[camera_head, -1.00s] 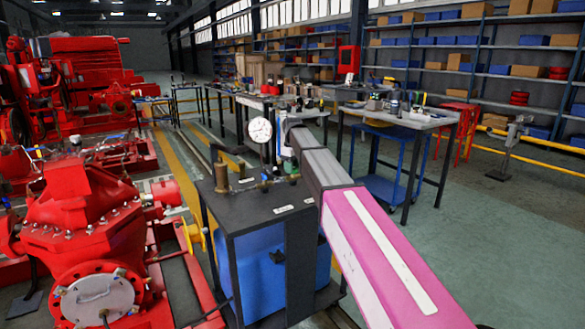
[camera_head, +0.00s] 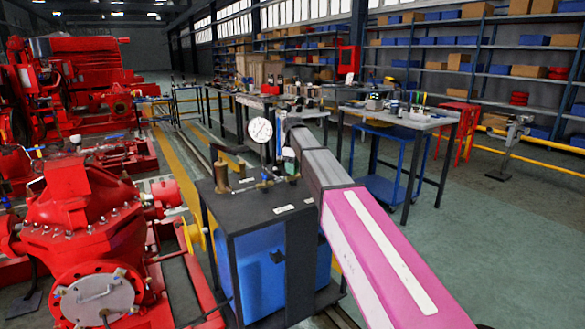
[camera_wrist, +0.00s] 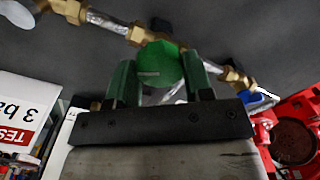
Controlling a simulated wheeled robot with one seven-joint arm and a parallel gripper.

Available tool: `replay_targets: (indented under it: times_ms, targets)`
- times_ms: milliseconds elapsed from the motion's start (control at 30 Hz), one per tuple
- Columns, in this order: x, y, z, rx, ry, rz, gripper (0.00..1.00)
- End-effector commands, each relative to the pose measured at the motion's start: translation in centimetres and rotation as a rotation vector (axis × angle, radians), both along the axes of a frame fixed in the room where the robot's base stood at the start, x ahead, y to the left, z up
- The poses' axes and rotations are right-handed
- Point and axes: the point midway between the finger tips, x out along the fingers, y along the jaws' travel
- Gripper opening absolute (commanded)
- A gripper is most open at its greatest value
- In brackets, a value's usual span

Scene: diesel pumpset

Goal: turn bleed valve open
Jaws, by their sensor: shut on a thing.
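The bleed valve shows in the wrist view as a green faceted knob (camera_wrist: 161,64) on a pipe run with brass fittings. My gripper (camera_wrist: 160,78) has one green finger on each side of the knob and is shut on it. Where the finger pads touch is partly hidden by the knob and the dark gripper body. In the head view, my arm reaches to the far right corner of the black-topped bench (camera_head: 285,211), and the knob cannot be made out there.
A round white pressure gauge (camera_head: 260,130) stands close to the left of my wrist. A brass upright fitting (camera_head: 221,174) is on the same bench top. A red pump (camera_head: 85,225) is at left, and a grey worktable (camera_head: 430,122) at right. Open floor lies to the right.

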Motion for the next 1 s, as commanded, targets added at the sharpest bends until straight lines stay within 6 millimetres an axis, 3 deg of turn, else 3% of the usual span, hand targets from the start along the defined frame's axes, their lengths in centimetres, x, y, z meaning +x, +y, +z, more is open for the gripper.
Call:
replay_targets:
  times_ms: [33, 100, 400, 533, 1000]
  targets:
    - [0.0, 0.0, 0.0, 0.001, -0.001, 0.0, 0.5]
    - [0.0, 0.0, 0.0, 0.001, -0.001, 0.0, 0.72]
    - [0.0, 0.0, 0.1, 0.001, -0.001, -0.001, 0.72]
    - [0.1, 0.0, 1.0, 0.001, -0.001, -0.001, 0.72]
    - [0.1, 0.0, 9.1, 0.001, -0.003, -0.001, 0.72]
